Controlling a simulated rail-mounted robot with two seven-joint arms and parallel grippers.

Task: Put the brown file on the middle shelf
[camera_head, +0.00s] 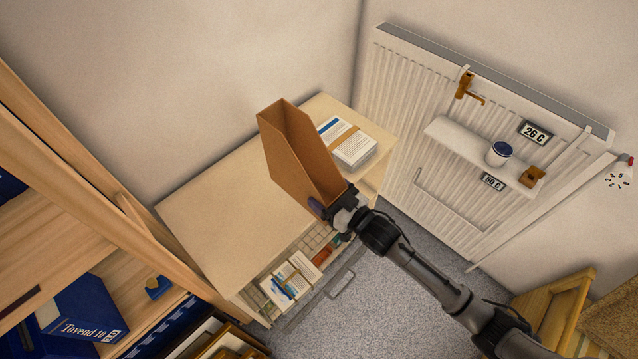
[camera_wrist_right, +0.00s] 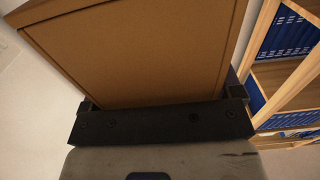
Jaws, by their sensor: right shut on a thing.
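The brown file (camera_head: 300,155) is an open-topped cardboard magazine file, seen above the pale cabinet top in the head view. My right gripper (camera_head: 335,207) is shut on its lower near edge. In the right wrist view the brown file (camera_wrist_right: 140,55) fills the space between the fingers of my right gripper (camera_wrist_right: 165,108). I cannot tell whether the file touches the cabinet top. A wooden shelf unit (camera_head: 70,150) stands at the left, with a blue box file (camera_head: 80,315) on one of its shelves. Which board is the middle shelf is unclear. My left gripper is not in view.
The cabinet (camera_head: 215,205) carries a strapped paper stack (camera_head: 345,142), and its open drawer holds papers (camera_head: 290,280). A white radiator (camera_head: 440,130) with a small ledge and cup (camera_head: 498,152) is at the right. A wooden chair (camera_head: 555,305) stands lower right. Grey floor is open between.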

